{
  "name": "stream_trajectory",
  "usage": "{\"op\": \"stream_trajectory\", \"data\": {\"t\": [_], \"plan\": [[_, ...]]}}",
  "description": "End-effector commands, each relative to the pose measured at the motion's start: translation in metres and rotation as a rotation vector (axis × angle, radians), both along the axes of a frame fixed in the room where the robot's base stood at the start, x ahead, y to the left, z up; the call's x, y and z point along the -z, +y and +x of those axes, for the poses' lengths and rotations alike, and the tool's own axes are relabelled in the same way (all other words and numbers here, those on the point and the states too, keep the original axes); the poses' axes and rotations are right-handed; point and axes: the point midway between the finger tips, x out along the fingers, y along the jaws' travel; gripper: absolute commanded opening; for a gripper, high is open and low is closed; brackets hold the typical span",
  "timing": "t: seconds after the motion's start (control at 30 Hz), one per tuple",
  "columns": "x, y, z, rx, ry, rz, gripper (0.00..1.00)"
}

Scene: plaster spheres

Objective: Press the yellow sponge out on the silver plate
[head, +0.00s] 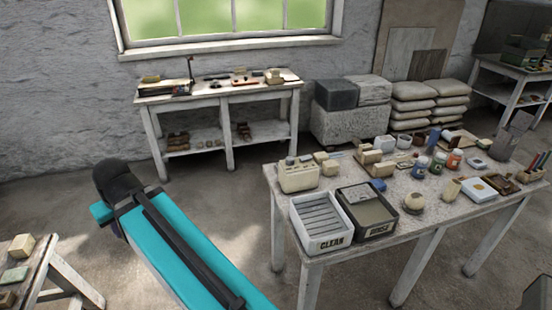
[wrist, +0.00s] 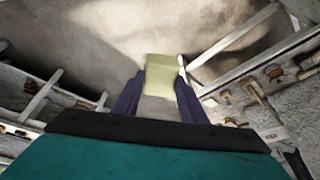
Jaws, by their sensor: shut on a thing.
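My gripper (wrist: 160,92) is shut on a pale yellow block, the yellow sponge (wrist: 161,72), in the wrist view. The sponge sits between the two dark fingers and sticks out past their tips. It is held up in the air with the floor far behind it. In the head view my teal arm reaches up from the bottom, and neither the gripper nor the sponge can be made out there. I cannot pick out the silver plate for certain in either view.
A crowded table (head: 283,225) stands at right. A workbench (head: 216,93) stands under the window. Open floor lies between the tables.

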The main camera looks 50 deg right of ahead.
Motion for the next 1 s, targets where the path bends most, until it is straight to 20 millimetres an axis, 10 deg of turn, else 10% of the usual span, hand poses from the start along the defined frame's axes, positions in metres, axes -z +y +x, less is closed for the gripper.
{"op": "stream_trajectory", "data": {"t": [0.67, 1.0], "plan": [[-0.001, -0.011, 0.001, 0.030, 0.000, 0.000, 0.20], [-0.004, -0.096, 0.005, 0.269, -0.001, 0.000, 0.20]]}}
